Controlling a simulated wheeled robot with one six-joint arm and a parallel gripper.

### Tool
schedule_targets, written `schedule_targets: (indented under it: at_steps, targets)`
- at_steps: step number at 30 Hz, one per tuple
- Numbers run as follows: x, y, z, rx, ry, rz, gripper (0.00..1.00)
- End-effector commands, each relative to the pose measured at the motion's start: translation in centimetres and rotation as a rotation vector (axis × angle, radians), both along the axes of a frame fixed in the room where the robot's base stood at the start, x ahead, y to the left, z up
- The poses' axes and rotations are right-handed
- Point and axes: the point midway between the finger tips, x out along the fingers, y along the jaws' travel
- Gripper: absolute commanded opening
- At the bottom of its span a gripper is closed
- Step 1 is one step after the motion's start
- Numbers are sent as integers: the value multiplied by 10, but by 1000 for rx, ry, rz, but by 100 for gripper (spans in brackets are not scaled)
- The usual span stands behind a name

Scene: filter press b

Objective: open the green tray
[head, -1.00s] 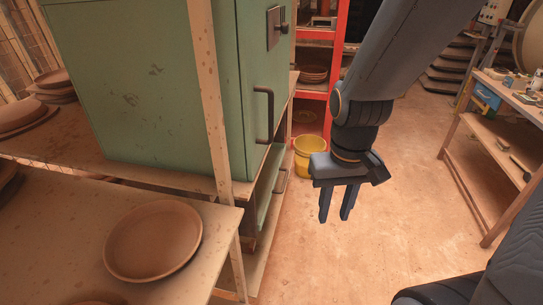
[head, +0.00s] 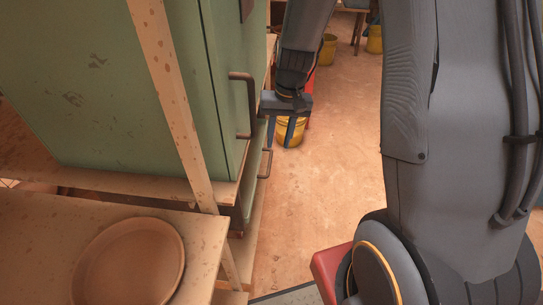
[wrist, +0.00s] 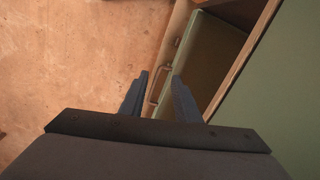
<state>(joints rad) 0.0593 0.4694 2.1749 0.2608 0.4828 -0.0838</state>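The green tray (head: 254,172) sits low, under the green cabinet, and looks shut. Its dark handle (head: 266,163) faces the aisle. In the wrist view the tray (wrist: 215,50) lies at the upper right, with its handle (wrist: 161,88) seen between my fingertips. My gripper (head: 280,143) points down beside the cabinet, just above and near the tray handle in the head view. Its fingers are apart and hold nothing; they also show in the wrist view (wrist: 160,78). I cannot tell whether the fingertips reach the handle's depth.
The green cabinet (head: 110,90) has a door handle (head: 243,105) close to my gripper. A tan post (head: 172,105) stands before it. A round clay dish (head: 130,265) sits on the near shelf. A yellow bucket (head: 291,132) stands behind my gripper.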

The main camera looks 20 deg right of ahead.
Motion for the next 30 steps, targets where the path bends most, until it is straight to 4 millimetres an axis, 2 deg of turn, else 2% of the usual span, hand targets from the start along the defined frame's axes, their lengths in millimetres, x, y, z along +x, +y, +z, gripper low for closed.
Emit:
schedule_targets:
  at_steps: [3,6,12,16,23,30]
  targets:
    - [32,-6,-29,23,2,-54,29]
    - [56,-11,-53,42,0,-99,29]
    - [86,-19,-91,64,-8,-160,29]
    - [95,-21,-104,71,-11,-180,29]
    - [98,-19,-123,74,-9,-186,29]
    - [100,-13,-157,74,-9,-187,29]
